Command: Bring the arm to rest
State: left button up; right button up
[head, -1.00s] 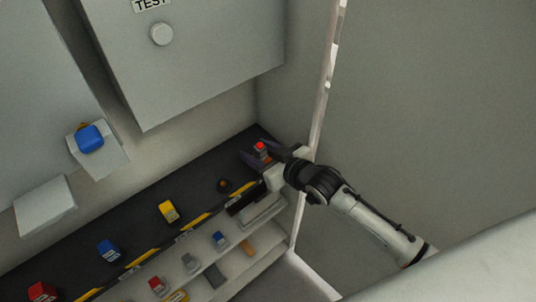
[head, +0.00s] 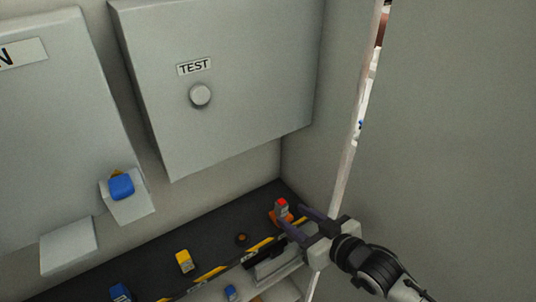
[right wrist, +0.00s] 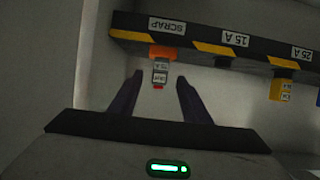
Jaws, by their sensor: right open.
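My right gripper (head: 292,215) is open and empty at the right end of the dark shelf. Just past its fingertips stands a small grey fuse-like block with a red end (head: 282,207). In the right wrist view the block (right wrist: 160,73) sits in an orange holder (right wrist: 162,51) by the SCRAP label (right wrist: 167,26). There it appears between the open fingertips (right wrist: 160,80), with clear gaps on both sides. My left gripper is in neither view.
The dark shelf (head: 213,238) also carries a yellow block (head: 184,261), a blue block (head: 120,292) and an empty round holder (head: 241,239). A grey TEST cabinet (head: 240,120) hangs above. A pale upright post (head: 350,150) stands close beside my right gripper.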

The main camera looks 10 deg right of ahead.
jog(key=s+a+f+m+g+h, duration=0.1)
jog(key=s+f+g, duration=0.3)
jog(key=s+f, duration=1.3)
jog(key=s+m+h, duration=0.1)
jog(key=s, duration=0.2)
jog(key=shift+s+a, duration=0.15)
jog(key=shift+s, duration=0.25)
